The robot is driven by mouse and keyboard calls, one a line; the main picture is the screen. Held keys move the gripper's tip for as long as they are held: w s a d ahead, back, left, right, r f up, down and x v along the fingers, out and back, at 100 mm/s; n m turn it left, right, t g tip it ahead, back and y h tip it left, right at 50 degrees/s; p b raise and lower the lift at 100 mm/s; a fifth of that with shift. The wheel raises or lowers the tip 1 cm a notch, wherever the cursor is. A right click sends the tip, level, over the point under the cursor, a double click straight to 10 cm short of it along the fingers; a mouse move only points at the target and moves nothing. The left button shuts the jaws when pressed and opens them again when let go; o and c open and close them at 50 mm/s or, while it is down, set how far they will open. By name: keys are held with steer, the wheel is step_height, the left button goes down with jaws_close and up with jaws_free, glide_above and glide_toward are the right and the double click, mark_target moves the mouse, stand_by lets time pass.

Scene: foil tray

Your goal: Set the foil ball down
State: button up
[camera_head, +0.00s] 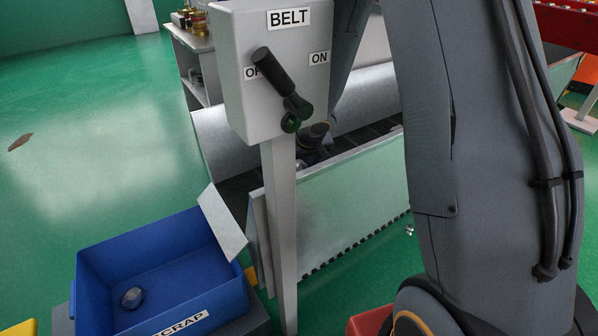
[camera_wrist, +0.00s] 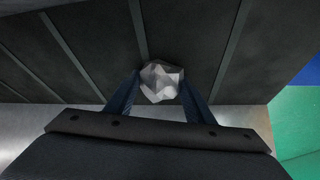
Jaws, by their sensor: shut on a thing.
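The foil ball (camera_wrist: 162,80) is a crumpled, faceted silver lump in the wrist view. My gripper (camera_wrist: 160,88) is shut on it, with one dark blue finger on each side. Behind the ball lies a dark belt (camera_wrist: 85,45) with raised cross slats. I cannot tell whether the ball touches the belt. In the head view the belt (camera_head: 238,190) runs between metal side walls, and my gripper is mostly hidden there behind the switch box and its post.
A grey BELT switch box (camera_head: 240,105) on a post stands before the belt, its black lever (camera_head: 273,72) tilted toward OFF. A blue SCRAP bin (camera_head: 165,262) holds a small grey lump (camera_head: 131,297). A metal side panel (camera_head: 345,205) edges the belt. Green floor lies open at left.

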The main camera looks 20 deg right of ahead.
steer(key=shift+f, duration=0.1)
steer(key=o, duration=1.1)
steer(key=shift+c, duration=0.2)
steer(key=p+v, duration=1)
steer(key=v, duration=0.2)
